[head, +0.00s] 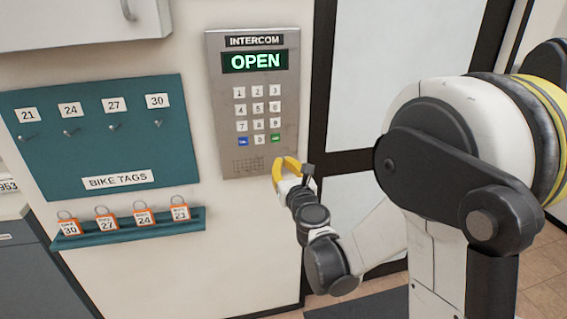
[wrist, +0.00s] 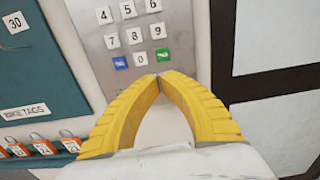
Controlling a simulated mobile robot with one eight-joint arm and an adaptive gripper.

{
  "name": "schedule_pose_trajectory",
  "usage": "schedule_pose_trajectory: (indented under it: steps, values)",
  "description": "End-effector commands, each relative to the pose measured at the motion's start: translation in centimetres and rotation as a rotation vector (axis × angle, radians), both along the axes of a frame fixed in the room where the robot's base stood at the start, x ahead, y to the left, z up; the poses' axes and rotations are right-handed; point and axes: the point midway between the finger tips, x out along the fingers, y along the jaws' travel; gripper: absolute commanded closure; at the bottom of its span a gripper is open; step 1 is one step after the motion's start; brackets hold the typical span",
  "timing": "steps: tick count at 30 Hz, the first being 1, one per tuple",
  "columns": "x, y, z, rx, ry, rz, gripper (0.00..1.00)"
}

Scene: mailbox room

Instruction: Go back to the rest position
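My gripper (head: 289,166) has yellow fingers and is in front of the lower right part of the intercom panel (head: 226,150). In the wrist view my gripper (wrist: 158,77) is shut, its fingertips meeting with nothing between them. The tips show just below the bottom key row, between the blue key (wrist: 120,63) and the green key (wrist: 162,54). I cannot tell whether they touch the panel. The intercom display (head: 255,61) reads OPEN in green. My arm reaches in from the right of the head view.
A teal BIKE TAGS board (head: 95,145) with numbered hooks hangs left of the intercom. Below it, a teal shelf (head: 130,235) holds several orange tags. A dark-framed glass door (head: 365,110) stands to the right. A cabinet (head: 80,25) is at upper left.

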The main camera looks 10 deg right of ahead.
Motion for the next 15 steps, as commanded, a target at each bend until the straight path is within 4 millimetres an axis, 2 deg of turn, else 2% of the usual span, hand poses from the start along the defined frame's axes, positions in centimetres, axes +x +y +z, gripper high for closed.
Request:
schedule_pose_trajectory:
  steps: [5,8,11,15]
  values:
    - [0.0,0.0,0.1,-0.008,0.000,0.002,1.00]
    - [-0.6,0.7,1.1,-0.103,0.000,0.032,1.00]
    - [-2.0,2.3,3.0,-0.348,0.001,0.105,1.00]
    - [-6.2,5.4,5.0,-0.894,0.004,0.279,1.00]
